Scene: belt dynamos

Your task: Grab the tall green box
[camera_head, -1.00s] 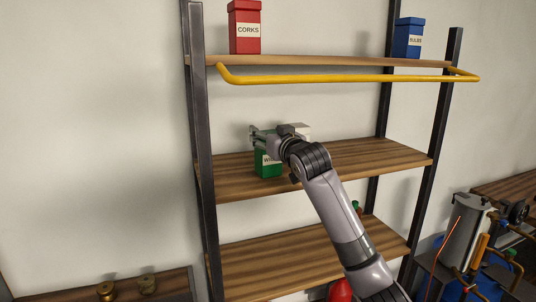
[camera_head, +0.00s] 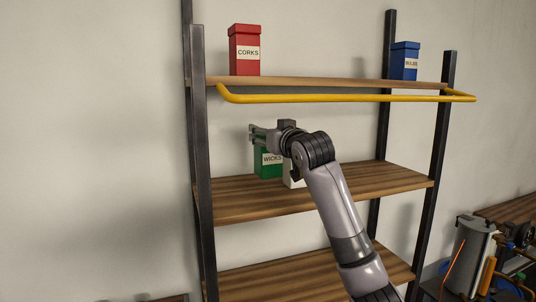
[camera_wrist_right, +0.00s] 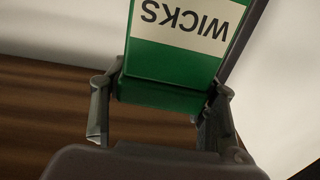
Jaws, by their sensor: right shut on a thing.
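The tall green box (camera_head: 268,162), labelled WICKS, is at the left of the middle shelf (camera_head: 330,193). It looks upright, and its bottom appears slightly above the shelf board, though the gap is hard to judge. My right gripper (camera_head: 257,135) is shut on the box's upper part, which it partly hides. In the right wrist view the green box (camera_wrist_right: 165,70) with its upside-down label lies between the two fingers. My left gripper is in no view.
A white object (camera_head: 292,178), mostly hidden by my arm, stands right of the green box. A red CORKS box (camera_head: 244,50) and a blue box (camera_head: 404,61) stand on the top shelf. A yellow rail (camera_head: 345,98) runs along that shelf's front. The middle shelf's right side is clear.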

